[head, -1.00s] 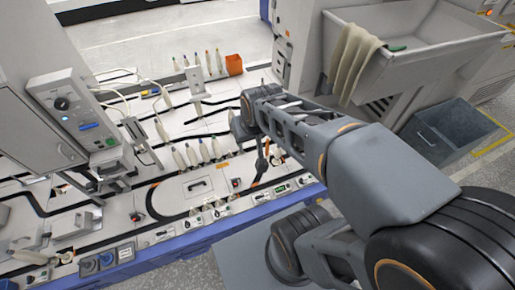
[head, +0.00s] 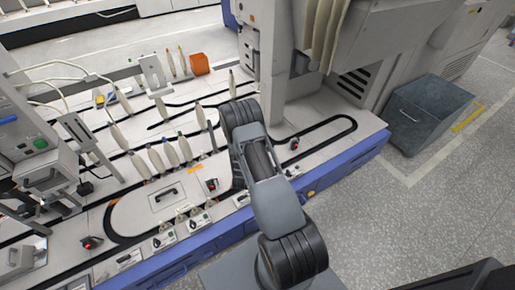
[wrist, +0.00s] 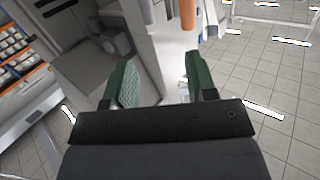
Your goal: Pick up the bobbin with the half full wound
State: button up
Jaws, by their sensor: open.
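Several cream bobbins stand upright on the machine top in the head view. A row of them (head: 171,153) is left of my arm, and one bobbin (head: 201,117) stands just beyond this row. Another bobbin (head: 232,84) stands farther back, near the machine column. I cannot tell from here which bobbin is half wound. My gripper (wrist: 158,82) shows in the wrist view with its two green fingers apart and nothing between them. In the head view my arm hides the gripper. No bobbin shows clearly near the fingers in the wrist view.
An orange box (head: 200,64) stands at the back of the machine top. A grey bin (head: 428,112) stands on the floor at right. A tall machine column (head: 264,60) rises behind my arm.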

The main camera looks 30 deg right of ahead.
jog(key=shift+h, duration=0.5)
jog(key=shift+s+d+f+b+x, duration=0.15)
jog(key=shift+f+b+x, duration=0.3)
jog(key=shift+x, duration=1.75)
jog(key=shift+s+d+f+b+x, duration=0.25)
jog(key=shift+b+x, duration=0.35)
jog(key=shift+x, duration=1.6)
jog(key=shift+s+d+f+b+x, duration=0.1)
jog(key=shift+f+b+x, duration=0.35)
jog(key=shift+x, duration=1.7)
jog(key=shift+r, duration=0.1)
jog(key=shift+c, duration=0.2)
grip_shut()
